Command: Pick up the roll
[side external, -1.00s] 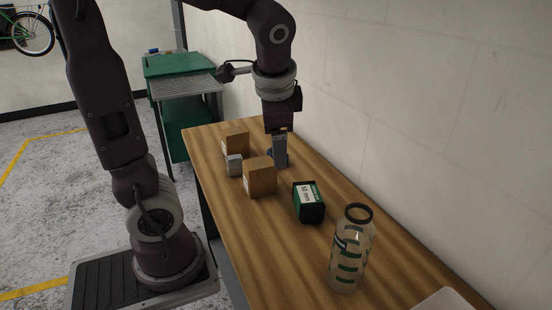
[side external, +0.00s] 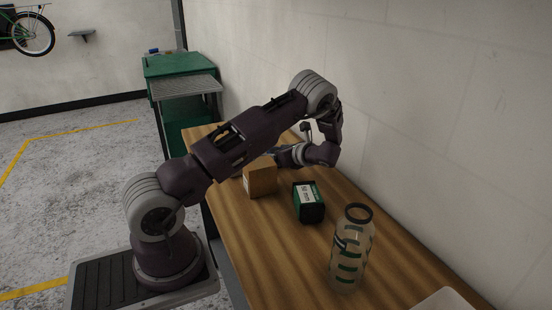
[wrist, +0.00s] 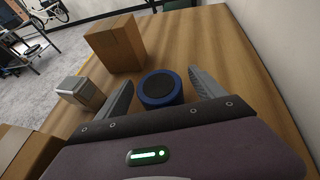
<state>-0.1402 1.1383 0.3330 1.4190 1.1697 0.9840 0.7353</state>
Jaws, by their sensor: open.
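The roll (wrist: 160,87) is a short blue cylinder with a dark round face, seen in the wrist view on the wooden table. My gripper (wrist: 161,77) is open, with one grey finger on each side of the roll. Gaps show beside the roll, and I cannot tell whether either finger touches it. In the side view my gripper (side external: 284,156) lies low over the far part of the table, tilted close to level. My arm hides the roll and the fingertips there.
In the wrist view a brown box (wrist: 117,44) stands beyond the roll and a small grey box (wrist: 82,92) to its left. Nearer the side camera are another brown box (side external: 261,178), a green-and-black box (side external: 309,203) and a clear bottle (side external: 350,258). A wall borders the table's right.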

